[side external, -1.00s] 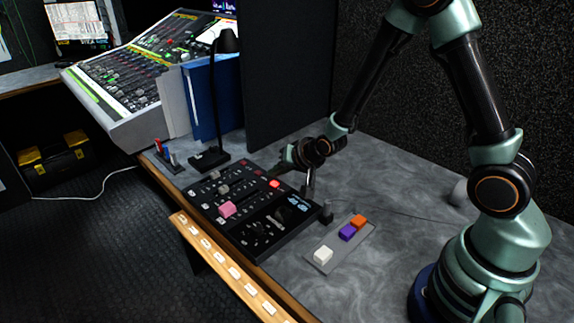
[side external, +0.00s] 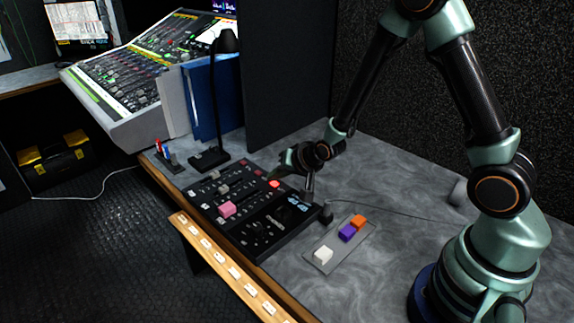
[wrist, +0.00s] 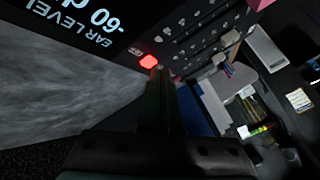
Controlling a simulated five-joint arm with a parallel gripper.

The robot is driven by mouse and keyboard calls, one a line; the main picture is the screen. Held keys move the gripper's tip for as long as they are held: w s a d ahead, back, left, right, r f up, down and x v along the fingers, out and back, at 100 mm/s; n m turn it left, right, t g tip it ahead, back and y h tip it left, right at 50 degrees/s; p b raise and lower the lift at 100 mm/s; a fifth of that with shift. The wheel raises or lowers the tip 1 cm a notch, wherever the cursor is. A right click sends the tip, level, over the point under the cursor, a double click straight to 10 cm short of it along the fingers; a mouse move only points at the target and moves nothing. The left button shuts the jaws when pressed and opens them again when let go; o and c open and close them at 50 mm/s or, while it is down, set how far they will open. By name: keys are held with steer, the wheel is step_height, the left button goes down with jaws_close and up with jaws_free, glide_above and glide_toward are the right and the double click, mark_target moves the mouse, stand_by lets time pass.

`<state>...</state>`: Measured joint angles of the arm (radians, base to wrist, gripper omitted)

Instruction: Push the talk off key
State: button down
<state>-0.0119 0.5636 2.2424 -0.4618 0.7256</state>
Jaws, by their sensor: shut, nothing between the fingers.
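A black control panel (side external: 236,238) lies on the grey desk, with keys, knobs, a pink block-shaped control (side external: 227,208) and a small display. A red lit key (side external: 273,184) glows near its far edge and also shows in the wrist view (wrist: 148,61). I cannot read which key is marked talk off. My gripper (side external: 283,170) is shut and empty, just above the panel's far edge near the red key. In the wrist view its fingertips (wrist: 160,70) are right beside the red key; whether they touch the panel I cannot tell.
A desk lamp (side external: 209,159) and a small pen holder (side external: 168,160) stand behind the panel. A tray (side external: 322,264) with white, purple and orange blocks lies to its right. A mixing console (side external: 140,75) stands at the back left. Open desk lies right of the panel.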

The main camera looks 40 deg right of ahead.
mark_target(277, 188)
steer(key=shift+f, duration=0.45)
stand_by(0.6)
steer(key=shift+r, duration=0.95)
step_height(277, 188, up, 6)
stand_by(0.6)
